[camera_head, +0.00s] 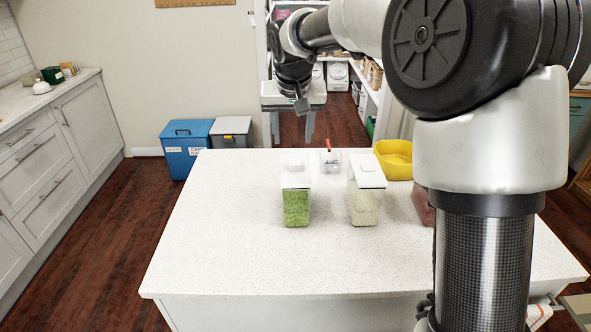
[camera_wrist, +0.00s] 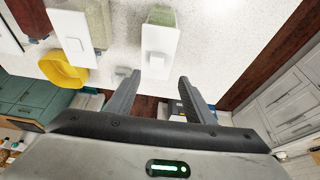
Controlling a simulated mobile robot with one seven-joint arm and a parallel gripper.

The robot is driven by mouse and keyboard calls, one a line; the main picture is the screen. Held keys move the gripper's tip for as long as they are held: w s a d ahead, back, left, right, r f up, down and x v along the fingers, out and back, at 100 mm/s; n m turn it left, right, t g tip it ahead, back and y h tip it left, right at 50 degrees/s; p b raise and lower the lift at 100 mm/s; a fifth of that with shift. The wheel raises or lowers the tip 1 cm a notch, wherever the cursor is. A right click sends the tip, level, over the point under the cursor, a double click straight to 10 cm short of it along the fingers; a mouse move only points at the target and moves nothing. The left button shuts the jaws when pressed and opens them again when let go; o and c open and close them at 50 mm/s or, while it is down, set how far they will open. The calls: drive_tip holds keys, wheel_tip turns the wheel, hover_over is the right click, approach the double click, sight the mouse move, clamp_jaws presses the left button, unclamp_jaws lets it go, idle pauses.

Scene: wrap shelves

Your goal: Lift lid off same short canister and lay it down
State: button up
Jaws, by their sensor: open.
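Several lidded clear canisters stand upright on the white counter. One holds green contents (camera_head: 296,208) under a white lid (camera_head: 296,180); its lid also shows in the wrist view (camera_wrist: 158,52). One with pale contents (camera_head: 363,206) stands to its right, its white lid (camera_head: 367,175) on; that lid shows in the wrist view (camera_wrist: 74,40). A reddish canister (camera_head: 423,203) is mostly hidden by my arm. Which is the short canister, I cannot tell. My gripper (camera_head: 302,106) is raised beyond the counter's far edge; in the wrist view its fingers (camera_wrist: 160,82) are apart and empty.
A small clear container with a red handle (camera_head: 329,152) stands behind the canisters. A yellow bowl (camera_head: 388,160) is at the back right. The counter's left and front (camera_head: 230,250) are clear. Blue and grey bins (camera_head: 186,150) stand on the floor beyond.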

hover_over(295, 162)
drive_tip(key=s, duration=0.3)
drive_tip(key=f, duration=0.5)
drive_tip(key=shift+w+a+f, duration=0.2)
drive_tip(key=shift+a, duration=0.05)
drive_tip(key=shift+d+p+x, duration=0.15)
drive_tip(key=shift+p+x, duration=0.05)
drive_tip(key=shift+x, duration=1.15)
drive_tip(key=shift+d+p+x, duration=0.2)
drive_tip(key=shift+x, duration=1.2)
drive_tip(key=c, duration=1.2)
drive_tip(key=shift+o, duration=0.2)
wheel_tip(295, 162, up, 14)
drive_tip(key=p, duration=0.3)
drive_tip(key=shift+f, duration=0.15)
